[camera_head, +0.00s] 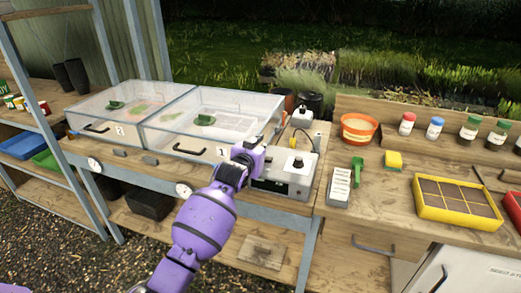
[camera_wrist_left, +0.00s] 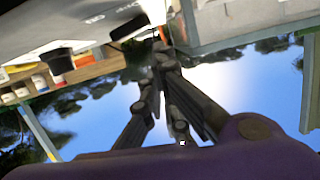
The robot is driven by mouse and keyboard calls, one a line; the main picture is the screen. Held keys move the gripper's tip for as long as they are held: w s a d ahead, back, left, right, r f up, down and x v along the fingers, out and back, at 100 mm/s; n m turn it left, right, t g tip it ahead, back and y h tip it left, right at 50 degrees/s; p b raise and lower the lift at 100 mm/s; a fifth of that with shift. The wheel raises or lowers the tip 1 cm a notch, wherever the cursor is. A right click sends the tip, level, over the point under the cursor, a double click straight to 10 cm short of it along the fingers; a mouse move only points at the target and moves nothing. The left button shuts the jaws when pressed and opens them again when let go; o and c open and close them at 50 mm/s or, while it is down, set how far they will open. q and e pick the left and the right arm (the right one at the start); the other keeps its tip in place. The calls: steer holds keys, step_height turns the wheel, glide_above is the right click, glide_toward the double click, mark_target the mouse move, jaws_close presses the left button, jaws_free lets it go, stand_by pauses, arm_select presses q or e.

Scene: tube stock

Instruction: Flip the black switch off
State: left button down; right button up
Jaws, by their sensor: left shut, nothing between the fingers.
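A grey-white control box (camera_head: 284,174) stands on the bench right of the clear-lidded trays. A black knob (camera_head: 298,162) sits on its top. In the left wrist view, which is tilted, the box (camera_wrist_left: 60,28) fills the upper left with small lettering, a black knob (camera_wrist_left: 60,62) and a dark switch-like part (camera_wrist_left: 129,27). My left gripper (camera_head: 276,132) is shut and empty, over the box's left rear part. In the wrist view its fingertips (camera_wrist_left: 158,42) appear close to the dark part; I cannot tell whether they touch. The switch is hidden in the head view, and its position is unclear.
Two clear-lidded trays (camera_head: 178,146) stand left of the box. A white bottle (camera_head: 301,117) and a yellow cable are behind it.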

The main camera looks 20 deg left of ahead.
arm_select(q)
steer(key=shift+s+r+p, duration=0.6)
steer(key=shift+s+r, duration=2.9)
steer(key=shift+s, duration=1.7)
steer(key=s+d+f+m+g+h, duration=0.1)
steer(key=s+d+f+g, duration=0.15)
steer(key=s+f, duration=1.85)
steer(key=s+f+g, duration=0.1)
steer(key=s+f, duration=0.4)
steer(key=s, duration=0.4)
steer(key=s+f+n+g, duration=0.1)
steer(key=s+f, duration=0.4)
steer(key=s, duration=0.4)
steer(key=s+f+g+p, duration=0.1)
steer(key=s+f+g, duration=0.1)
steer(key=s+f, duration=0.3)
steer(key=s, duration=0.4)
steer(key=shift+s+d+n+y, duration=0.2)
steer(key=shift+s+n+y, duration=0.1)
steer(key=shift+y, duration=0.1)
arm_select(e)
steer(key=r, duration=0.1)
steer(key=a, duration=0.1)
steer(key=r, duration=0.1)
steer(key=shift+s+a+r, duration=0.25)
steer(key=shift+s+r, duration=0.05)
